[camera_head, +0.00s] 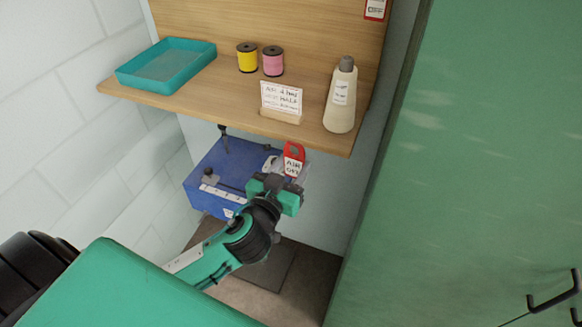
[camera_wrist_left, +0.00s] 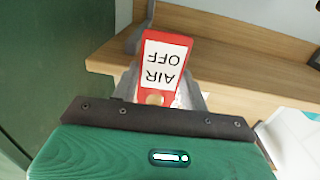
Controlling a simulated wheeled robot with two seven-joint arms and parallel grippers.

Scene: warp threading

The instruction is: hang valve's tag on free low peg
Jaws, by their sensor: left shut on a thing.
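A red tag with a white label reading "AIR OFF" (camera_head: 293,160) is in my left gripper (camera_head: 287,178), just below the shelf's front edge in the head view. In the left wrist view the tag (camera_wrist_left: 162,68) stands up between the grey fingers, its lettering upside down, with the fingers shut on its lower end. Another red and white tag (camera_head: 375,8) is on the backboard at the top right, cut by the frame edge. I cannot make out the low peg or the valve. My right gripper is not in view.
A blue box (camera_head: 205,190) is below. A green panel (camera_head: 480,150) stands to the right.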

